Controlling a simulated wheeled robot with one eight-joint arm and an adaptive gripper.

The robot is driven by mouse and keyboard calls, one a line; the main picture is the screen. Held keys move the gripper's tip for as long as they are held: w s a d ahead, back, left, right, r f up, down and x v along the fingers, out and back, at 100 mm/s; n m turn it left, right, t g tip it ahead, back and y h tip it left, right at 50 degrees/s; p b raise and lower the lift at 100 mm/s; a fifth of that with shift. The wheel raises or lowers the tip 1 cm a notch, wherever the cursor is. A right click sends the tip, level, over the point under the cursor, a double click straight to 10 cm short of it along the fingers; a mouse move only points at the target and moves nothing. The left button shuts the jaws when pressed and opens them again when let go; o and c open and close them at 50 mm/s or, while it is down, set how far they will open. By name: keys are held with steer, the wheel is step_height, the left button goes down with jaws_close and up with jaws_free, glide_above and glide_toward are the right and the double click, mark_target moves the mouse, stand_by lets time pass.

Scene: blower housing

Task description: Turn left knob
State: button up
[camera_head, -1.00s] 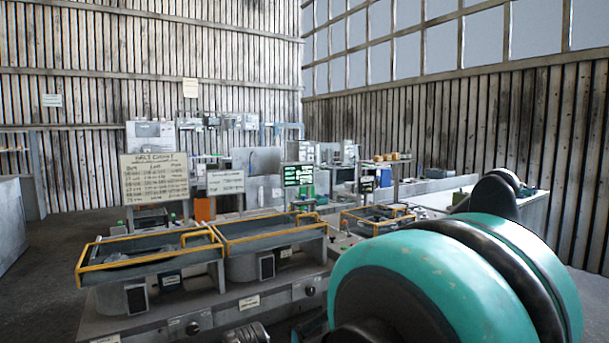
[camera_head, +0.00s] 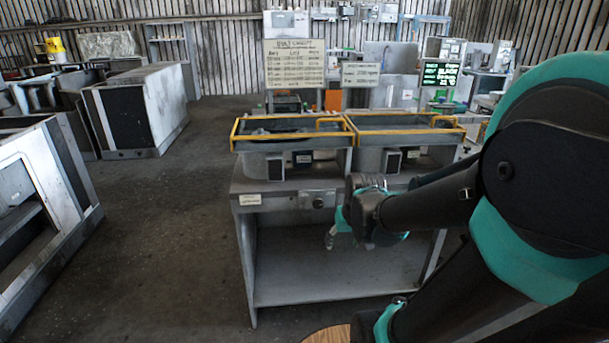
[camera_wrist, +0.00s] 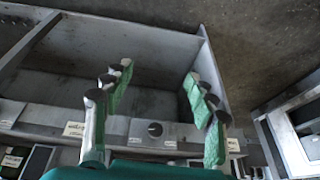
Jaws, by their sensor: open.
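The left knob (camera_head: 318,203) is a small dark round knob on the front panel of the grey bench, below the left yellow-railed tray. In the wrist view the knob (camera_wrist: 155,129) shows as a dark disc on the panel, between my fingers in the picture. My gripper (camera_wrist: 157,82) is open and empty, its green-and-grey fingers spread apart. In the head view my gripper (camera_head: 338,228) is in front of the bench, just right of and below the knob, partly hidden by its own wrist. No contact with the knob shows.
The bench (camera_head: 330,285) has an open lower shelf. Two yellow-railed trays, left (camera_head: 290,144) and right (camera_head: 400,140), stand on top. A white sign (camera_head: 294,65) stands behind. Grey cabinets (camera_head: 140,108) are at left, with clear floor between them and the bench.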

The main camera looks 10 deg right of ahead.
mark_target(320, 200)
steer(key=w+r+y, duration=0.1)
steer(key=w+r, duration=1.2)
steer(key=w, duration=0.5)
steer(key=x, duration=0.5)
steer(key=a+x, duration=0.1)
steer(key=x, duration=1.1)
steer(key=shift+a+r, duration=0.15)
steer(key=shift+c, duration=0.3)
steer(key=c, duration=1.1)
steer(key=shift+y, duration=0.4)
